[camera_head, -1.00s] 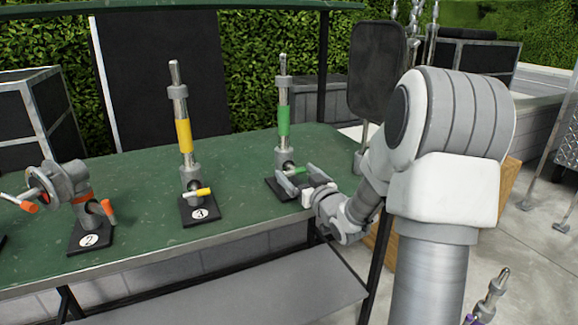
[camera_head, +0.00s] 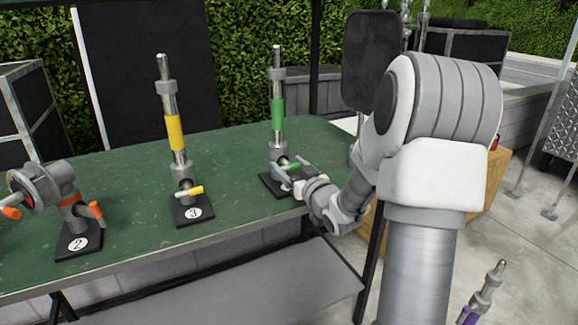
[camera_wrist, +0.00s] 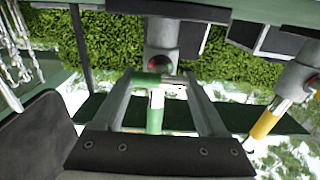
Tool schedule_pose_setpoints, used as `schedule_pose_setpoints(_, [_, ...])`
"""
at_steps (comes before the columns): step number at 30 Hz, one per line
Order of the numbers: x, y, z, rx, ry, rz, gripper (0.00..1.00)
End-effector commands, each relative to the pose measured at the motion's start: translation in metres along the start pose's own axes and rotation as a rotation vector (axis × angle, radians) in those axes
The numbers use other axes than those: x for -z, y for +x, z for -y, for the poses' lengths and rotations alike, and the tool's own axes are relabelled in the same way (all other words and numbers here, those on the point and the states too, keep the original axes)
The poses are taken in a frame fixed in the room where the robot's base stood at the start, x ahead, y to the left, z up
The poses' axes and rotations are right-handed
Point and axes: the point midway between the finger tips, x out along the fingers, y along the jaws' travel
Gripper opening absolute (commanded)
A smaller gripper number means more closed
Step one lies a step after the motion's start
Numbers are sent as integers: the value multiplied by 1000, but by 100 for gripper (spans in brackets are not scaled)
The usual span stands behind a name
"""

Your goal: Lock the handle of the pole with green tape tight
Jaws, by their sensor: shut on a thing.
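The pole with green tape (camera_head: 277,113) stands upright on a black base at the right end of the green table. Its short green handle (camera_head: 291,166) sticks out low on the pole, just above the base. My gripper (camera_head: 288,176) is at this handle, shut on it. In the wrist view, which is upside down, the green handle (camera_wrist: 148,79) lies across between my two fingers (camera_wrist: 160,95). The green tape (camera_wrist: 155,121) shows behind it. The fingers partly hide the handle and base in the head view, so how tight the handle is cannot be told.
A pole with yellow tape (camera_head: 175,132) stands upright on base 3, left of the green one. An orange-marked clamp stand (camera_head: 70,200) on base 2 is farther left. A dark padded panel (camera_head: 370,65) stands behind my arm. The table between the bases is clear.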

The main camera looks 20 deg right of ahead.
Motion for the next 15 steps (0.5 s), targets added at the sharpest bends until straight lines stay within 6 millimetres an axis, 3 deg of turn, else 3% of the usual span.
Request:
schedule_pose_setpoints(1, [0, 0, 0, 0, 0, 0, 57])
schedule_pose_setpoints(7, [0, 0, 0, 0, 0, 0, 21])
schedule_pose_setpoints(15, [1, 0, 0, 0, 26, 0, 19])
